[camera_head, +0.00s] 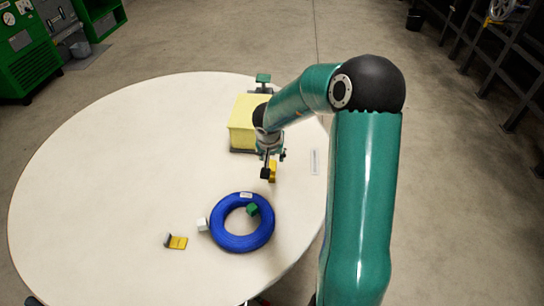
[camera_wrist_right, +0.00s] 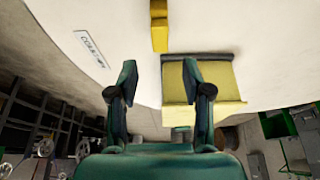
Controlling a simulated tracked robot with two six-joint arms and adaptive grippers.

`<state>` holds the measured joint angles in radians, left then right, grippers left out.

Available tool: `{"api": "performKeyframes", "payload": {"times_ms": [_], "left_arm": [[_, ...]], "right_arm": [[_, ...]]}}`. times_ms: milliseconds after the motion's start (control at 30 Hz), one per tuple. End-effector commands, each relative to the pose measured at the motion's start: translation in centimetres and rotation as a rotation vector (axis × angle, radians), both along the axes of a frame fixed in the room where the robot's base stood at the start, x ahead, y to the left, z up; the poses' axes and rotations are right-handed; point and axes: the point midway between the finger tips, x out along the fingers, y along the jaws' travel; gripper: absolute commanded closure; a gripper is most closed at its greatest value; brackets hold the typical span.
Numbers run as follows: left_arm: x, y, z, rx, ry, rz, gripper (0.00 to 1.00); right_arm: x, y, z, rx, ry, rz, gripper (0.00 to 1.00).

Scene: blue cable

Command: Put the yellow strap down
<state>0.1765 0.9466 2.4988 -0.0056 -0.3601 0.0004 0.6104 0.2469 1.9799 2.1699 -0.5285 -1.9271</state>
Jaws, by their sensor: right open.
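My right gripper (camera_head: 273,164) is over the right part of the round white table, in front of the yellow box. In the right wrist view its two fingers (camera_wrist_right: 163,85) are spread with nothing between them. A yellow strap (camera_head: 272,172) shows at the fingertips in the head view, partly hidden by a finger. In the right wrist view the strap (camera_wrist_right: 159,28) is against the white tabletop, beyond the fingertips and apart from them. A second small yellow piece with a grey end (camera_head: 178,242) lies at the table's front left. My left gripper is not in view.
A blue cable coil (camera_head: 227,241) lies on the table (camera_head: 100,170), with a green cube (camera_head: 252,209) and a white cube (camera_head: 202,225) at it. The yellow box (camera_head: 242,124) stands behind my right gripper. A white label (camera_head: 315,162) is to the right. The table's left is clear.

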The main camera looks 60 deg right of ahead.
Motion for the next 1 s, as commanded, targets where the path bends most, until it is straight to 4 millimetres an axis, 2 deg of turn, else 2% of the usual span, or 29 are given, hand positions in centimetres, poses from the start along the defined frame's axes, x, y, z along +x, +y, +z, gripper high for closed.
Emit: {"api": "performKeyframes", "payload": {"times_ms": [33,200,800,933,1000], "left_arm": [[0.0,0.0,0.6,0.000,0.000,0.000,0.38],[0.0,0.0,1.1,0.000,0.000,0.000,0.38],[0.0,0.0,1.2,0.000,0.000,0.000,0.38],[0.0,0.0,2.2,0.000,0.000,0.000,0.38],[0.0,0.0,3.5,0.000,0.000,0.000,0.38]], "right_arm": [[-0.2,0.3,1.2,-0.001,-0.002,-0.001,0.51],[-0.5,1.0,2.8,0.000,0.000,0.000,0.51],[-0.6,1.2,3.1,0.001,0.001,-0.001,0.51],[-0.6,1.2,4.2,0.001,0.000,-0.001,0.51],[-0.6,1.2,5.5,0.000,0.000,-0.001,0.51]]}}
